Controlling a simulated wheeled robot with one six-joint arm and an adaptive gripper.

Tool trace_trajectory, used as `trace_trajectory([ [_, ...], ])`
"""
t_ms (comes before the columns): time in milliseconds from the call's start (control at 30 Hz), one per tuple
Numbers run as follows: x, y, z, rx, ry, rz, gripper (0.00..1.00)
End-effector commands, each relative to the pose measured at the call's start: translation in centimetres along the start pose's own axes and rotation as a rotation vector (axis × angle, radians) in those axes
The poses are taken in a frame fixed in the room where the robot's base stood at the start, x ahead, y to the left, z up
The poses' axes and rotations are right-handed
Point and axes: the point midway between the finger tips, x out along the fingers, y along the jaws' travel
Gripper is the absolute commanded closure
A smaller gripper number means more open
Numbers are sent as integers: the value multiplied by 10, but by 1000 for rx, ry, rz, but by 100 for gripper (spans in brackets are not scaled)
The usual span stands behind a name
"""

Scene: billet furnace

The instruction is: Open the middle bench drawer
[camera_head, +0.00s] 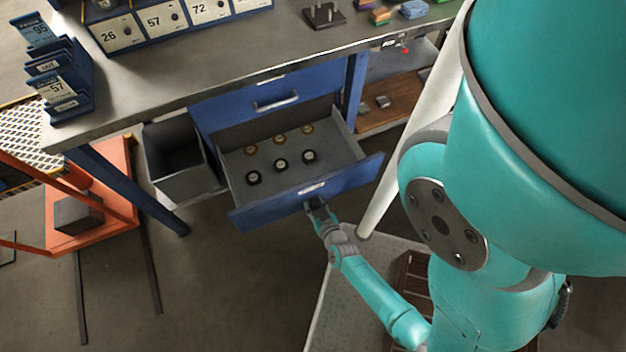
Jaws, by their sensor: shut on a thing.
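The bench drawer (352,182) below the closed top drawer stands pulled well out from the bench. It has a blue front with a pale label and a grey open tray. Several small round pieces, black-and-white ones (281,165) and brass-coloured ones (279,140), stand inside it. My gripper (316,204) is at the drawer's front, just below the label, shut on the drawer handle. The handle itself is mostly hidden by the fingers. No drawer shows below this one; the area under it is hidden.
The closed top drawer (235,106) has a silver handle. A grey open bin (185,182) stands left of the open drawer. An orange frame (125,200) is farther left. A pale post (385,190) rises right of the drawer. Numbered boxes (160,20) stand on the bench top.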

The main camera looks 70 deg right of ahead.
Motion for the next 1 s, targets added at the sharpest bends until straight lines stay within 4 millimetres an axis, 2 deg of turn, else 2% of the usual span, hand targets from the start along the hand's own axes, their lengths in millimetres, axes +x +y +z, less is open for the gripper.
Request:
trace_trajectory([
  [500,-2,0,0,0,1,1,100],
  [533,-2,0,0,0,1,1,53],
  [600,-2,0,1,0,1,1,35],
  [1000,-6,0,1,0,0,0,35],
])
